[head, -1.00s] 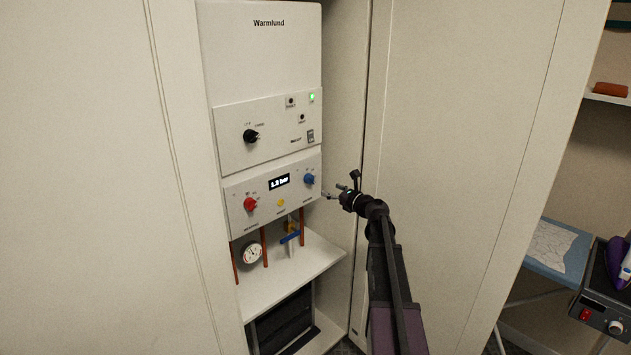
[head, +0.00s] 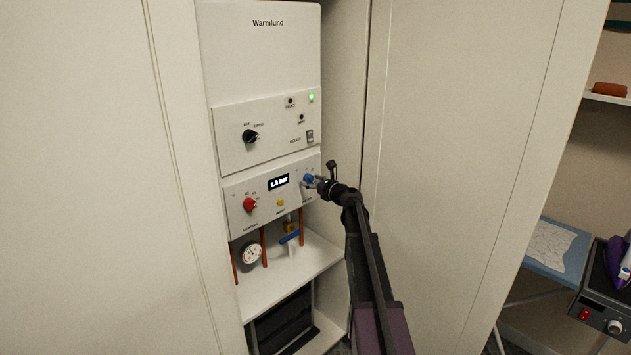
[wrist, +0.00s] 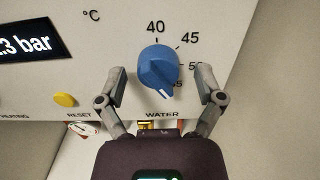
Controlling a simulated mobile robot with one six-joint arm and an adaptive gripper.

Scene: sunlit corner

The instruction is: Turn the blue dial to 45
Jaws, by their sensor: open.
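The blue dial (wrist: 157,66) is on the white panel above the word WATER. In the wrist view, 40 is above it, 45 at its upper right, 50 at its right and a partly hidden number lower right. A white mark shows on the dial's lower part, toward the bottom and slightly right; I cannot tell which number it meets. My gripper (wrist: 162,76) is open, with one finger on each side of the dial and small gaps visible. In the head view, my gripper (head: 316,182) partly covers the blue dial (head: 308,179).
A display (head: 278,182) reads 1.3 bar. A red dial (head: 250,205) and a yellow RESET button (wrist: 65,99) are to the left. A black dial (head: 250,136) is on the panel above. A blue-handled valve (head: 290,238) and gauge (head: 252,254) are below. A cabinet side stands close right.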

